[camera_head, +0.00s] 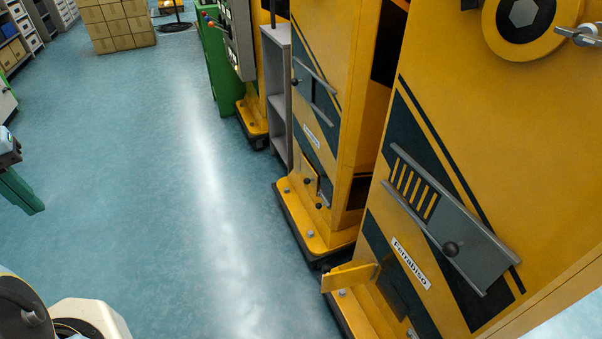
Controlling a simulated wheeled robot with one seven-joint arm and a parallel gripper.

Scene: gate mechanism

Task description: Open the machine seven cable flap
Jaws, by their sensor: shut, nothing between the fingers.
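Yellow machines stand in a row on the right. On the nearest machine (555,170), a small yellow flap (350,277) low on the front stands out from the panel. A dark opening (398,292) shows beside it. The machine behind has a small yellow panel (308,172) with a dark knob, lying flat against its front. No machine number is readable, so I cannot tell which is machine seven. My gripper is not in view; only parts of my own body show at the bottom left.
The nearest machine has a grey sliding plate (470,252) with a round knob between rails, and a name label (411,263). Yellow base plinths with bolts jut onto the floor. The blue-green floor (150,180) is clear in the middle. Stacked boxes (117,25) stand far back.

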